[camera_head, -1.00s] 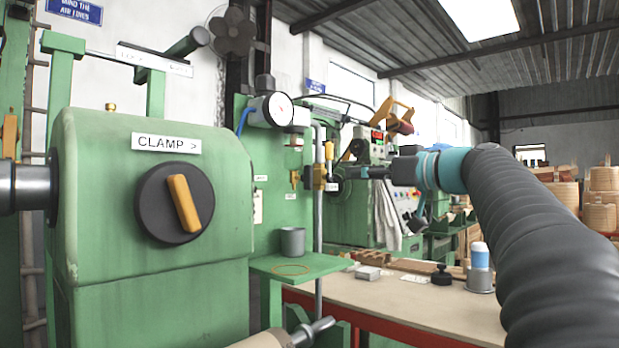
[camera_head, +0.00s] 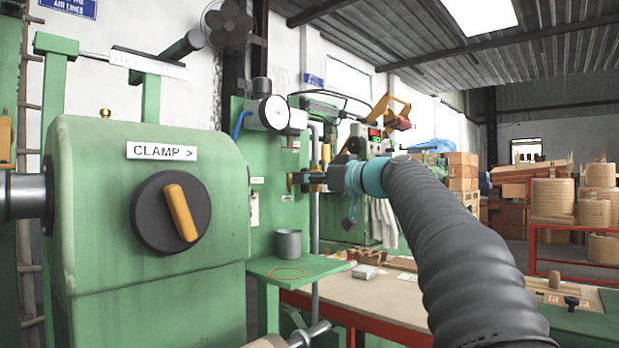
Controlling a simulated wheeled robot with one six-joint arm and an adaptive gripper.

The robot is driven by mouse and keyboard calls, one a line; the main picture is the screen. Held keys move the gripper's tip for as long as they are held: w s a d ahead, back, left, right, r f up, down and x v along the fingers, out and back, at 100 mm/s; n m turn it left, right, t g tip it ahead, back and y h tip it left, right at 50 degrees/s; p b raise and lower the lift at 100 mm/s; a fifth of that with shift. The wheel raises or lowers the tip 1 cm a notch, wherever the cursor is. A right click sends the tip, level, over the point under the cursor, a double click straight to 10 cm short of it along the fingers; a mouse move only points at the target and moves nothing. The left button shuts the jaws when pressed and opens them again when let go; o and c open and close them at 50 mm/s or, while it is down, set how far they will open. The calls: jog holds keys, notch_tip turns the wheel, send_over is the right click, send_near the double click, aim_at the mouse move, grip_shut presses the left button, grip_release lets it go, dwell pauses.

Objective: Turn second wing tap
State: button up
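The green panel (camera_head: 237,150) carries small brass fittings beside a grey vertical pipe. A brass fitting (camera_head: 291,183) shows at the tips of my gripper (camera_head: 298,180). Most of this fitting is hidden, so I cannot tell its wing's angle or whether the gripper touches it. Another small fitting (camera_head: 293,143) sits higher on the panel, under the round gauge. The yellow-handled part (camera_head: 326,153) stands just above and right of the gripper. My gripper comes in from the right, seen side-on and small; its opening is unclear.
The round gauge (camera_head: 274,112) sticks out above the gripper. A grey cup (camera_head: 289,243) stands on the green shelf (camera_head: 318,266) below it. The green clamp housing (camera_head: 90,240) with its dark knob fills the left. The workbench (camera_head: 385,300) lies below my arm.

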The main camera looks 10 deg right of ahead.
grip_shut()
jog(key=shift+m, duration=0.4)
jog(key=shift+w+d+f+m+p, duration=0.15)
jog(key=shift+m+p, duration=0.95)
jog(key=shift+m, duration=3.15)
jog(key=shift+d+f+m+p, duration=0.1)
jog(key=shift+m+p, duration=0.95)
jog(key=shift+m, duration=3.2)
